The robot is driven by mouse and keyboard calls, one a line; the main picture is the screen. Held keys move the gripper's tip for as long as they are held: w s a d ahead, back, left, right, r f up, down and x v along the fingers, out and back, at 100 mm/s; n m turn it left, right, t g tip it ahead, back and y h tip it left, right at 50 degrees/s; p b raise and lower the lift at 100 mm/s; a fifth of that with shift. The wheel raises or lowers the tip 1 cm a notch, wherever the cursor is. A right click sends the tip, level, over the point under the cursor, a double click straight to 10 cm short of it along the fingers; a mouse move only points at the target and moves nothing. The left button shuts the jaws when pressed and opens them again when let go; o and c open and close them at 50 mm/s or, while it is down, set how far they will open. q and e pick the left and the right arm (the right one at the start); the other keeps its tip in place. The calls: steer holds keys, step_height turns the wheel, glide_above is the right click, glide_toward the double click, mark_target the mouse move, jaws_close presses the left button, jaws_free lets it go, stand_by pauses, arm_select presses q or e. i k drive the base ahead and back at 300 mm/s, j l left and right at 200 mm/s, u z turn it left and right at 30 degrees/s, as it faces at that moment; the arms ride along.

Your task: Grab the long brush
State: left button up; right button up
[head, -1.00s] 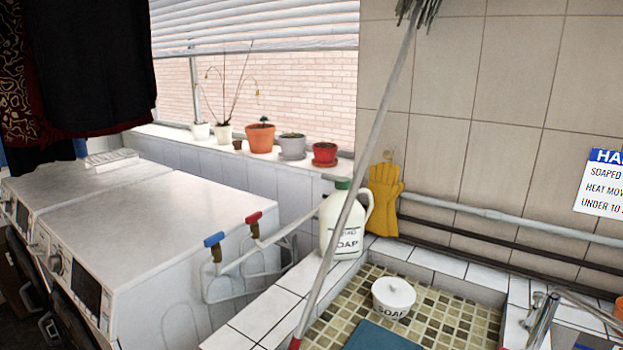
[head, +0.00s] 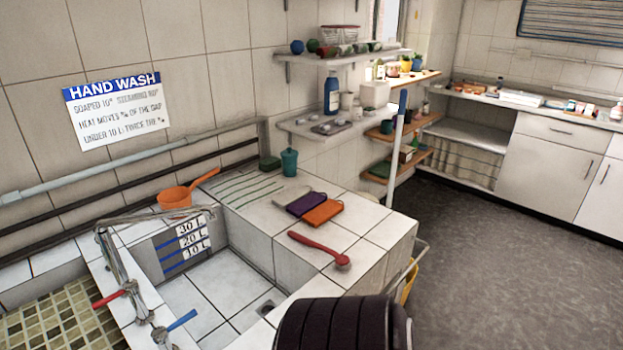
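The long-handled brush with the bristles at its top is not in view now. A red brush (head: 320,248) with a short handle and a round head lies on the white tiled counter (head: 365,215), right of the sink basin (head: 205,292). A white pole (head: 396,150) with a blue upper end stands upright by the shelves behind the counter. I cannot tell whether it belongs to a brush. Neither of my grippers shows.
An orange pan (head: 175,196) rests on the sink's back edge. A tap (head: 120,262) stands left of the basin. Grey floor (head: 480,270) is clear at right.

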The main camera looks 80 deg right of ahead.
mark_target(341, 260)
steer(key=z, duration=2.55)
